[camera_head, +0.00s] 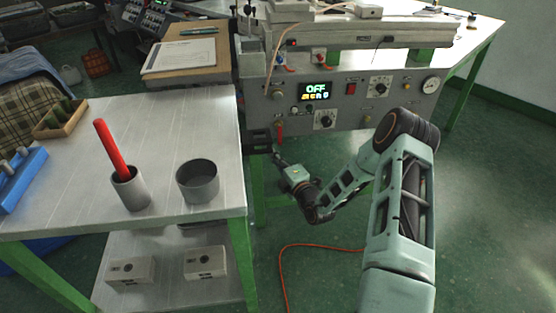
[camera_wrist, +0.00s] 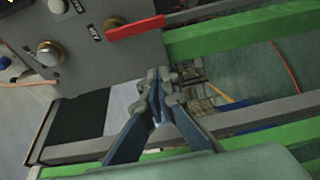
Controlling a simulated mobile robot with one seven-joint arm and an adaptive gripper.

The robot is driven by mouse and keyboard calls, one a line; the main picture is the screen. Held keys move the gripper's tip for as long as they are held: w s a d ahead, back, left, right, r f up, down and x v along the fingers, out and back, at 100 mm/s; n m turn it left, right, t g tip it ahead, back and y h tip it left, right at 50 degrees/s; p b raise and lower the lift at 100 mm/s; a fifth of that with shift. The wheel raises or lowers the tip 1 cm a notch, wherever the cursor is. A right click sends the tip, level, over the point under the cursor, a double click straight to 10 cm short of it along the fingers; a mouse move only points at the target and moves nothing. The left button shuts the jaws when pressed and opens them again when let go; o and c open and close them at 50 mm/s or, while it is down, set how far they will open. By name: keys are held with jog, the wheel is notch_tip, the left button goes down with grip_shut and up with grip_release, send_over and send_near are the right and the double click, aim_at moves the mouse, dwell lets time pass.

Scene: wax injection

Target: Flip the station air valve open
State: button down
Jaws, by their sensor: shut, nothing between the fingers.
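The air valve is a red lever handle (camera_head: 279,133) at the lower left of the grey station panel, and it hangs down vertically in the head view. In the wrist view the red handle (camera_wrist: 136,27) lies across the picture beside a small label that seems to read AIR. My gripper (camera_head: 276,152) is just below the handle in the head view. In the wrist view my gripper (camera_wrist: 158,76) has its fingertips together, with nothing between them. The tips are close to the handle's free end, with a small gap visible in the picture; the depth is hard to judge.
The panel (camera_head: 345,100) carries a display (camera_head: 315,91) reading OFF, knobs, a red switch (camera_head: 351,88) and a gauge (camera_head: 430,85). A table at left holds a grey cup (camera_head: 130,190) with a red stick and an empty grey pot (camera_head: 198,182). Green frame bars (camera_wrist: 240,32) run near my gripper.

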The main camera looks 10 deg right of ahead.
aim_at(280, 135)
jog(key=w+d+b, duration=0.2)
jog(key=w, duration=0.3)
jog(key=shift+w, duration=0.3)
jog(key=shift+d+b, duration=0.15)
jog(key=shift+b, duration=0.15)
